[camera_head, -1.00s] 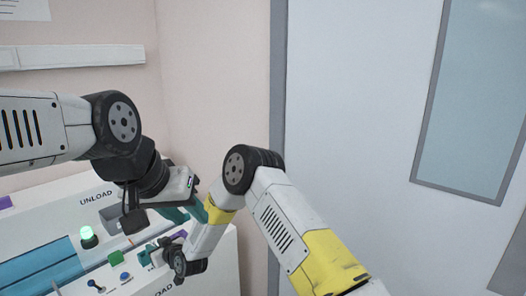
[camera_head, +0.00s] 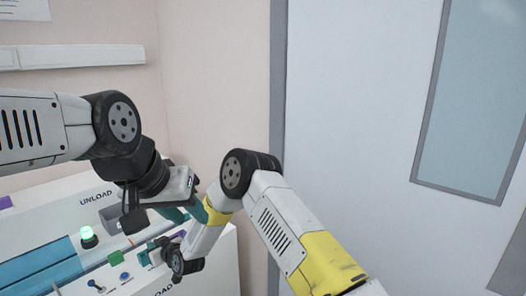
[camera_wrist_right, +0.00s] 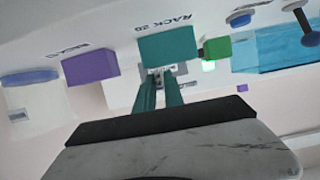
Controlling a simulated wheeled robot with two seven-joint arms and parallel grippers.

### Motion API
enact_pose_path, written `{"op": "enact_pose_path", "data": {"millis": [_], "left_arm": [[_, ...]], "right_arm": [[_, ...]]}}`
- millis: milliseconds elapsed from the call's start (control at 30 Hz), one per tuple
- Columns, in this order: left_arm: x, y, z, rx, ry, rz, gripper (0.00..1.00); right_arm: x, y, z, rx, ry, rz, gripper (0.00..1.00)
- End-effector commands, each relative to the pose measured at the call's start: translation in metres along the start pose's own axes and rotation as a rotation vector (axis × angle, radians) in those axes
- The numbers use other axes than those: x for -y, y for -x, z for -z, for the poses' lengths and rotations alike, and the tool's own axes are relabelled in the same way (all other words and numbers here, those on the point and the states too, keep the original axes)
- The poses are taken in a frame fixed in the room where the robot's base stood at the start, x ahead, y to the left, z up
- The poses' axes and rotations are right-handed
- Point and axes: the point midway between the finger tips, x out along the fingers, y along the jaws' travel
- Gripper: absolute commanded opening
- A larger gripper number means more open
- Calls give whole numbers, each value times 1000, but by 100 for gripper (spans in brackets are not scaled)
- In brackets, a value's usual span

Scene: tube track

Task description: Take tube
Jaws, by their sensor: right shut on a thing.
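My right gripper (camera_wrist_right: 160,92) has teal fingers. In the right wrist view they are close together, shut on a small grey-white thing (camera_wrist_right: 156,72) in front of a teal block (camera_wrist_right: 167,45). Its shape is too small and partly covered to tell whether it is a tube. In the head view my right gripper (camera_head: 154,252) is low over the white bench. My left gripper (camera_head: 186,214) is above and to its right, near the UNLOAD label; its fingertips are partly hidden, so I cannot tell whether it is open. No tube shows clearly.
The white bench (camera_head: 60,208) carries a green lamp (camera_head: 88,237), a blue strip (camera_head: 40,268), a green block (camera_head: 115,257) and a toggle switch (camera_head: 96,286). A purple block (camera_wrist_right: 92,66) shows in the right wrist view. My two arms are close together.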

Motion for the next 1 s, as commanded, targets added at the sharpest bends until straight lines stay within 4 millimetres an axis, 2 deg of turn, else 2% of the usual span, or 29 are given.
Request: {"op": "enact_pose_path", "data": {"millis": [167, 733, 1000], "left_arm": [[0, 0, 0, 0, 0, 0, 36], [0, 0, 0, 0, 0, 0, 36], [0, 0, 0, 0, 0, 0, 36]], "right_arm": [[0, 2, 6, -1, 0, 0, 0], [0, 16, 44, -2, 0, 0, 0], [0, 19, 52, 0, 0, 0, 0]]}}
